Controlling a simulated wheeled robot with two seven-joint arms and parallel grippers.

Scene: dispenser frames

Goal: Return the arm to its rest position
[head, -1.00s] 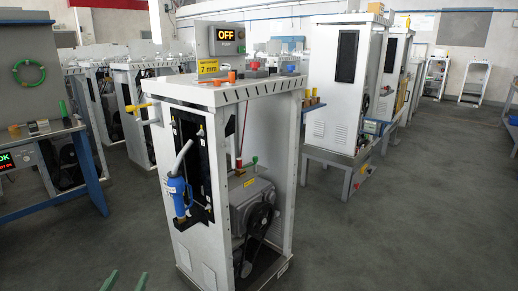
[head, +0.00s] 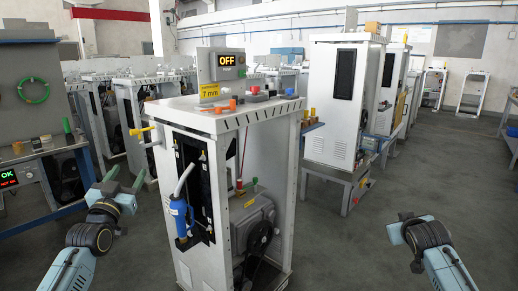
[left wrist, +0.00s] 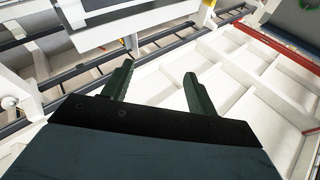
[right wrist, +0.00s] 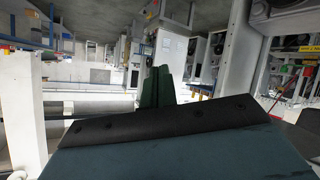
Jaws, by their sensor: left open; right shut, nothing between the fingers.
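My left arm comes in from the lower left of the head view, and its gripper (head: 125,184) is raised left of the dispenser frame (head: 180,240). In the left wrist view its two green fingers (left wrist: 158,88) are apart with nothing between them. My right arm (head: 440,255) comes in from the lower right of the head view, clear of the frame, and its fingers are hard to make out there. In the right wrist view the right gripper's fingers (right wrist: 157,86) are together and hold nothing.
A workbench with an OK display (head: 9,178) stands at the left. A white cabinet (head: 330,145) stands behind right. The grey floor (head: 400,190) at the right is open.

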